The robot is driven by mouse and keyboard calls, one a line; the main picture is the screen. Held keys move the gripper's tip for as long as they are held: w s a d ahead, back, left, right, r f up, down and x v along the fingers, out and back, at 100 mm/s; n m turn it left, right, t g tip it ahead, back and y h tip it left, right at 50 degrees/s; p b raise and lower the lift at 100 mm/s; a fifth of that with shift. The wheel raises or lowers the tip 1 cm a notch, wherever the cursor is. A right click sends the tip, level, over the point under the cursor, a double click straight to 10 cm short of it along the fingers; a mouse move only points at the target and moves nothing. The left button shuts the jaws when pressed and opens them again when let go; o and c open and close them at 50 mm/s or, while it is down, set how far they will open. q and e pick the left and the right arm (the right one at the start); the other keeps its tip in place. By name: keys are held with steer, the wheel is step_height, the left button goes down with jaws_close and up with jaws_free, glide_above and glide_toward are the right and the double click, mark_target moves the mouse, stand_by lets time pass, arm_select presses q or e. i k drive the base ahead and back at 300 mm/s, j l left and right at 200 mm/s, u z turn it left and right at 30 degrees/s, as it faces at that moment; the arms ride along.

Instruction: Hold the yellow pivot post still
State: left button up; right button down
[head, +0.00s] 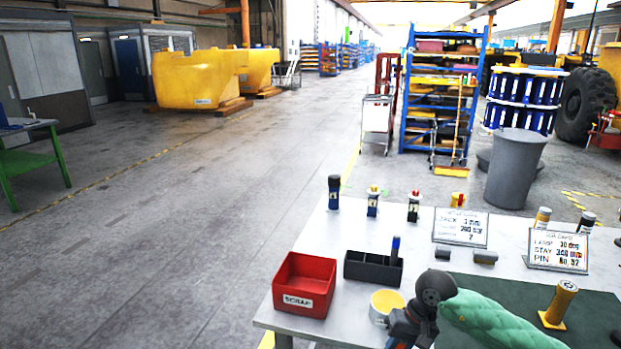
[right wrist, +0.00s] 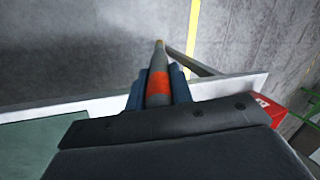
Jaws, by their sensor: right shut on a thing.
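The yellow pivot post (head: 558,304) stands upright on its square yellow foot on the dark green mat (head: 600,312), at the right of the table in the head view. No gripper is touching it. My right gripper (right wrist: 158,92) is shut on a slim grey tool with an orange band (right wrist: 159,82), between its blue fingers. The tool's tapered tip points away from the gripper. In the head view my right wrist is at the bottom, left of the post, and its fingertips are cut off or hidden. My left gripper is not in view.
A red scrap bin (head: 304,284), a black divided holder (head: 373,269) and a yellow-topped round container (head: 386,305) stand on the table's left part. Two sign cards (head: 460,227) and several small bottles line the back. The table's left edge borders open floor.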

mark_target(565, 290)
steer(key=z, duration=1.5)
